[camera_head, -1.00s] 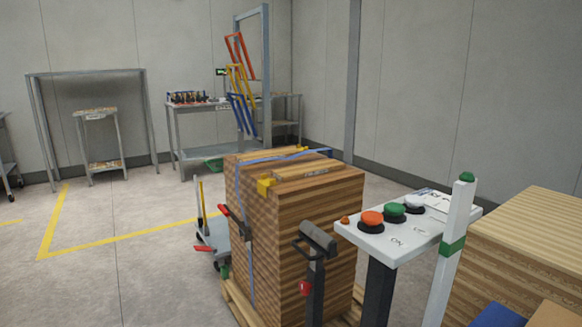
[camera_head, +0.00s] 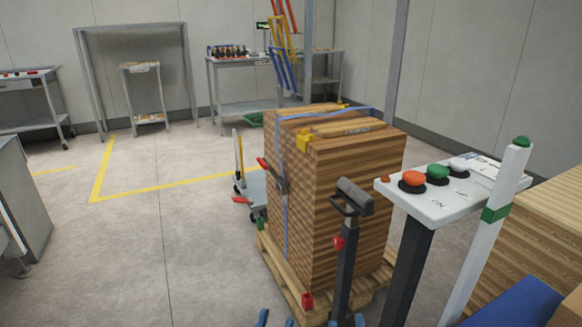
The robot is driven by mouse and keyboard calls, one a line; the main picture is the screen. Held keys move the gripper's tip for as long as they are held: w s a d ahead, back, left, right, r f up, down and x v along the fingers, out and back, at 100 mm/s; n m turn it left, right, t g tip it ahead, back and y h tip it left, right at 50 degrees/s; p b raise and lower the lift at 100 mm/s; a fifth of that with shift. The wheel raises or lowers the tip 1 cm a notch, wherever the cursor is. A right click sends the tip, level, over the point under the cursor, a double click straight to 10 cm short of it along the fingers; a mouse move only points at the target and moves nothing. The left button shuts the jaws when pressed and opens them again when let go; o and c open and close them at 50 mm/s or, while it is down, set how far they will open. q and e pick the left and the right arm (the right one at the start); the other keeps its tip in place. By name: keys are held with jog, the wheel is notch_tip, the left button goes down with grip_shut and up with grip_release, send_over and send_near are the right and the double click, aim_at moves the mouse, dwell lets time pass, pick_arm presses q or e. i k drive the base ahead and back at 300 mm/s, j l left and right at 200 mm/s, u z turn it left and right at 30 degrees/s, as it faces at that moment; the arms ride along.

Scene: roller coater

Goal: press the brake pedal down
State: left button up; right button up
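Several small red parts show, and I cannot tell for certain which is the brake pedal. One red block (camera_head: 307,300) sits low at the front corner of the wooden pallet (camera_head: 280,275). Another red tab (camera_head: 241,200) is on the grey hand cart (camera_head: 256,190) behind the wood stack. My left gripper (camera_head: 275,320) shows only as two blue fingertips at the bottom edge, apart and empty.
A strapped wood stack (camera_head: 350,180) stands on the pallet, with a black handle post (camera_head: 345,260) before it. A control stand (camera_head: 425,205) with orange, green and white buttons is at right, beside a white post (camera_head: 485,235). Open floor lies left.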

aim_at(235, 199)
jog(key=i+j+z, duration=0.15)
jog(key=i+j, duration=1.5)
jog(key=i, duration=0.05)
